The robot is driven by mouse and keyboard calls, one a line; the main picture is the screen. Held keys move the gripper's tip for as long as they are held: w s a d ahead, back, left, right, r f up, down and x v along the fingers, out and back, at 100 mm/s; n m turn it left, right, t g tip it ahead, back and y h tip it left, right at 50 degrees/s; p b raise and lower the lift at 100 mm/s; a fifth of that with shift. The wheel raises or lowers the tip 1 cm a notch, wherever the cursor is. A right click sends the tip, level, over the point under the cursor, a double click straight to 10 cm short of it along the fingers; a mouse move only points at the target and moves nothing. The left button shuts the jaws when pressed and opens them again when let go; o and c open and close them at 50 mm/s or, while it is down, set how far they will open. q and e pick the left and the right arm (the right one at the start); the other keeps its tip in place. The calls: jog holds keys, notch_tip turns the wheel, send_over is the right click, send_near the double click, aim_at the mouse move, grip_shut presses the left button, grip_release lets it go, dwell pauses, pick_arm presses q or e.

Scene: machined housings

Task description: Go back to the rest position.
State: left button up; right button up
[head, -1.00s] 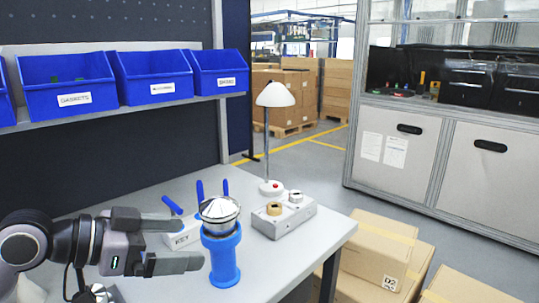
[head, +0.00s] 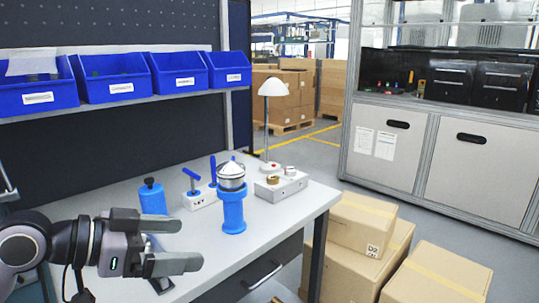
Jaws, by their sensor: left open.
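My left gripper (head: 188,245) is open and empty, at the lower left of the head view, over the front of the workbench (head: 232,262). A blue stand (head: 233,211) with a silver metal housing (head: 231,174) on top stands upright on the bench, to the right of the gripper and apart from it. A white key block (head: 199,198) with blue-handled tools stands behind. A blue bottle with a black cap (head: 153,197) stands just behind the gripper. My right gripper is not in view.
A grey fixture block (head: 281,187) with ring parts and a white lamp (head: 272,88) stand farther back on the bench. Blue bins (head: 112,88) line a shelf above. Cardboard boxes (head: 362,224) stand on the floor right of the bench; a grey cabinet (head: 395,150) stands beyond.

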pick_arm(q)
notch_tip(320, 180, down, 20)
jog(key=s+a+n+t+y+p, duration=0.1)
jog(key=s+a+n+t+y, duration=0.1)
jog(key=n+t+y, duration=0.3)
jog(key=s+a+f+n+g+y+p, duration=0.1)
jog(key=s+a+f+n+g+y, duration=0.1)
jog(key=s+f, duration=1.3)
jog(key=shift+s+a+f+n+y, duration=0.15)
jog(key=shift+s+a+n+y, duration=0.5)
jog(key=shift+n+y, duration=0.3)
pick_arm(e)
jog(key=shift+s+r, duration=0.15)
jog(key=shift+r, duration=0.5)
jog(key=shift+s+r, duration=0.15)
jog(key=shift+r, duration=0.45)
